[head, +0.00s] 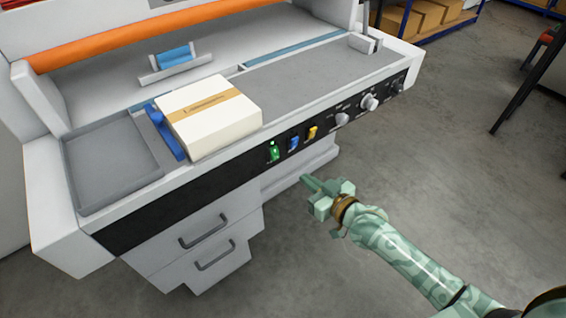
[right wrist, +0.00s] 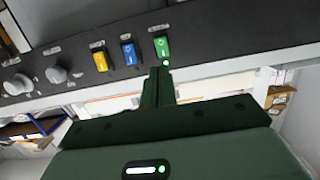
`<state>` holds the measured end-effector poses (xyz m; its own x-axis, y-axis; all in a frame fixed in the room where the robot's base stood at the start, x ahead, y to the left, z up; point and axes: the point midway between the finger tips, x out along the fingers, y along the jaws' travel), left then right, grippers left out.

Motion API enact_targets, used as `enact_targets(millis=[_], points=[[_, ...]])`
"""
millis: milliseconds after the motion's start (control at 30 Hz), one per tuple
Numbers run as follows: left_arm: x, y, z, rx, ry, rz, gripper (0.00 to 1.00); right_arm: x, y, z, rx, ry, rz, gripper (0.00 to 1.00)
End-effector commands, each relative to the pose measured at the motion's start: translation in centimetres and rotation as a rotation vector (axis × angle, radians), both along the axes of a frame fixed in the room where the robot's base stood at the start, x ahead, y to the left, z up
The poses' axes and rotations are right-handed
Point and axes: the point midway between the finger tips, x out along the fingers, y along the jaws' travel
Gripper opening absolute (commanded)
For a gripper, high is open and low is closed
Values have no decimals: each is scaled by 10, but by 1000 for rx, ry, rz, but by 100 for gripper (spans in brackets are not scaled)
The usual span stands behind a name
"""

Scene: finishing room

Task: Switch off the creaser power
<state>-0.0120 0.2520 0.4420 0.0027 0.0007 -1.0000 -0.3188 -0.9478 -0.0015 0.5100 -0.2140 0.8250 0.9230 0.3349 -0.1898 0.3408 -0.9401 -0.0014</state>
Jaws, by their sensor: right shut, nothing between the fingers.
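The creaser (head: 180,212) is a light grey machine with a black front panel. The panel carries a green rocker switch (head: 274,153), a blue one (head: 293,143) and a yellow one (head: 312,132). A small light glows at the green switch. In the right wrist view the green switch (right wrist: 162,46), blue switch (right wrist: 128,54) and yellow switch (right wrist: 100,60) sit in a row. My right gripper (head: 306,180) is shut and empty, in front of and below the panel, apart from it. In the wrist view its fingertips (right wrist: 159,72) point toward the green switch. My left gripper is not in view.
Knobs (head: 342,119) sit on the panel right of the switches. A white box with a tan band (head: 212,115) stands on the creaser's top, beside a grey tray (head: 110,160). Drawers (head: 205,230) are below. The floor (head: 440,150) to the right is clear.

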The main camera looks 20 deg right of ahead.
Motion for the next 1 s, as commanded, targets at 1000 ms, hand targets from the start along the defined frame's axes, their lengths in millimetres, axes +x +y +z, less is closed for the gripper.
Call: enact_targets(millis=[1000], points=[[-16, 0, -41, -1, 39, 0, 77, 103, 37, -22, -1, 1, -1, 0]])
